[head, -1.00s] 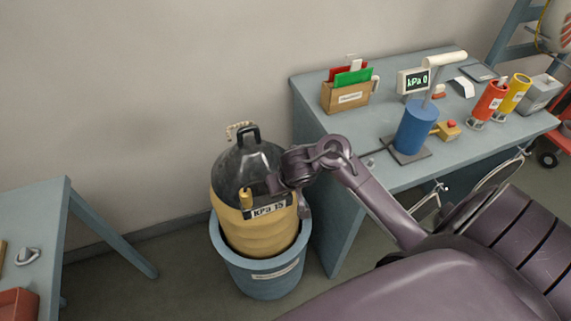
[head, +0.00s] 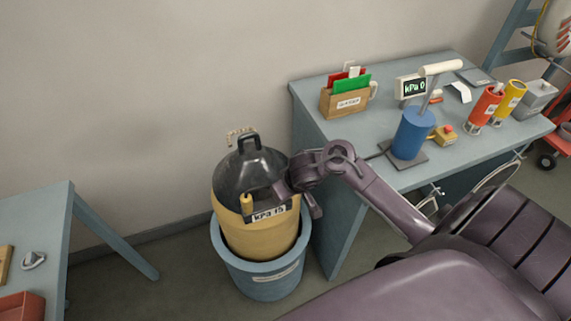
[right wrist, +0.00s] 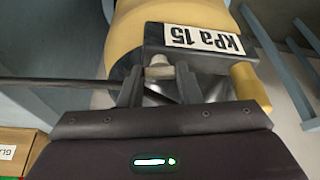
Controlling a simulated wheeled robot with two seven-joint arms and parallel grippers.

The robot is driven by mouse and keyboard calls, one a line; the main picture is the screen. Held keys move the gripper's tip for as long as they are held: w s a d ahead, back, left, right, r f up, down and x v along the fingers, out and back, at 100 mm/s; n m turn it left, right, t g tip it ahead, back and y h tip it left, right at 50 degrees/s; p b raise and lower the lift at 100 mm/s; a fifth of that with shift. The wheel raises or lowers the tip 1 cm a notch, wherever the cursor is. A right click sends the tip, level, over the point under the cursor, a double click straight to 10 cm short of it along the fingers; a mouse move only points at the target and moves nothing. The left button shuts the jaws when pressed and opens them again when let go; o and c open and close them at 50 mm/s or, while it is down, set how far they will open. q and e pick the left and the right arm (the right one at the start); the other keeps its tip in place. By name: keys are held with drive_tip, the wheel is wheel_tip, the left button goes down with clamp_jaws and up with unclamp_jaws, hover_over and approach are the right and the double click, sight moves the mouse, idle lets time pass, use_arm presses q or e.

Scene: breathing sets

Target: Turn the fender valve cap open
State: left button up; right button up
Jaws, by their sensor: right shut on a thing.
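The fender (head: 255,235) is a yellow body with a black cone-shaped top and a handle, upright in a blue bucket (head: 265,284). Its front plate reads "kPa 15" (head: 269,215), also seen upside down in the right wrist view (right wrist: 204,38). My right gripper (head: 285,190) reaches the fender's right front side. In the right wrist view, its fingers (right wrist: 158,78) are shut on a small pale valve cap (right wrist: 158,68) beside the plate. A yellow knob (right wrist: 251,86) sits at the plate's other end. My left gripper is not in view.
A blue-grey table (head: 310,103) stands behind and right, bearing a card box (head: 345,102), a blue pump (head: 413,134), a display reading "kPa 0" (head: 413,87) and red and yellow cylinders. Another table (head: 50,225) stands at left. Floor is clear between it and the bucket.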

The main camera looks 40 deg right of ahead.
drive_tip(key=n+p, duration=0.1)
drive_tip(key=n+y+p, duration=0.1)
drive_tip(key=n, duration=0.1)
drive_tip(key=shift+d+r+n+p, duration=0.2)
drive_tip(key=shift+d+n+p, duration=0.05)
drive_tip(key=shift+n+p, duration=0.15)
drive_tip(key=shift+w+n+g+y+p, duration=0.1)
drive_tip(key=shift+n+g+y+p, duration=0.4)
drive_tip(key=shift+n, duration=0.4)
drive_tip(key=shift+d+f+n+y+p, duration=0.1)
drive_tip(key=shift+n+y+p, duration=0.2)
drive_tip(key=shift+n, duration=0.6)
drive_tip(key=shift+w+n+g+y, duration=0.1)
drive_tip(key=shift+n+g+y, duration=0.2)
drive_tip(key=shift+n, duration=0.6)
drive_tip(key=shift+d+f+n, duration=0.1)
drive_tip(key=shift+n, duration=0.8)
drive_tip(key=shift+w+n+g+y+b, duration=0.1)
drive_tip(key=shift+n+g+y+b, duration=0.2)
drive_tip(key=shift+n+g+b, duration=0.5)
drive_tip(key=shift+n+g+y+b, duration=0.1)
drive_tip(key=shift+n+y+b, duration=0.25)
drive_tip(key=shift+n, duration=0.85)
